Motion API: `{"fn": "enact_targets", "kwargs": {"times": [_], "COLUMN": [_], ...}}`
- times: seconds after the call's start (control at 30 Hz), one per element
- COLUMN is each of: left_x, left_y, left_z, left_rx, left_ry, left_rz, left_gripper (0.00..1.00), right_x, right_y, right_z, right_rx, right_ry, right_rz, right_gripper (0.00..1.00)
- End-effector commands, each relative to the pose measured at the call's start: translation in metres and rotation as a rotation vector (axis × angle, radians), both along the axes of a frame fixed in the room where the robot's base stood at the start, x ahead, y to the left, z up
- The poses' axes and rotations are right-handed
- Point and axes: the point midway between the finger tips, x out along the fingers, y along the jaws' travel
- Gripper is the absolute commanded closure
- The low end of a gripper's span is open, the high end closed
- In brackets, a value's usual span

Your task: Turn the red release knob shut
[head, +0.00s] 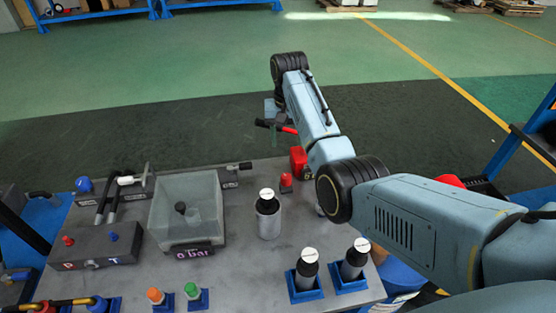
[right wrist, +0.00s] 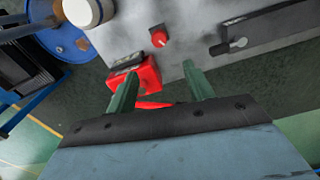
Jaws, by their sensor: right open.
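A small red knob (head: 286,180) stands on the grey bench top near its far edge. It also shows in the right wrist view (right wrist: 159,38), beyond the fingertips. My right gripper (head: 268,124) reaches past the bench's far edge, above the dark floor. Its two green fingers (right wrist: 157,88) are apart and do not touch the knob. A red box with a small display (right wrist: 136,78) lies beside the left finger. A red bar (right wrist: 154,104) shows between the fingers; I cannot tell if it touches them. My left gripper is not in view.
A clear tank (head: 187,208) stands left on the bench (head: 235,260). A grey cylinder with a white cap (head: 268,215) stands nearer me than the knob. Two similar cylinders sit in blue holders (head: 306,290) at the front. A dark lever (right wrist: 238,44) lies right of the knob in the wrist view.

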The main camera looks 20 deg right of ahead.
Motion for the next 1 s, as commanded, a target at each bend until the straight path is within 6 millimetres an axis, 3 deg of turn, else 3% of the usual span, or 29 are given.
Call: {"fn": "enact_targets", "kwargs": {"times": [0.17,0.3,0.4,0.53,0.7,1.0], "left_x": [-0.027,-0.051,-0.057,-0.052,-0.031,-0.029], "left_y": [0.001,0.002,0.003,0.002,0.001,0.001], "left_z": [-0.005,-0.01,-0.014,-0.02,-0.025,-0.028], "left_rx": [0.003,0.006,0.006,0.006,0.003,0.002], "left_ry": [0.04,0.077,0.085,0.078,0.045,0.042], "left_rz": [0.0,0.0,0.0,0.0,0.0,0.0], "left_gripper": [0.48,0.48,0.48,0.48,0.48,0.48], "right_x": [-0.001,-0.002,-0.002,-0.002,-0.001,-0.001], "right_y": [0.001,0.001,0.001,0.0,0.0,0.0], "right_z": [-0.02,-0.049,-0.071,-0.097,-0.122,-0.133], "right_rx": [0.001,0.001,0.001,0.001,0.001,0.0], "right_ry": [0.005,0.006,0.006,0.005,0.003,0.001], "right_rz": [0.001,0.0,0.0,0.0,-0.001,-0.001], "right_gripper": [0.48,0.48,0.48,0.48,0.48,0.48]}}
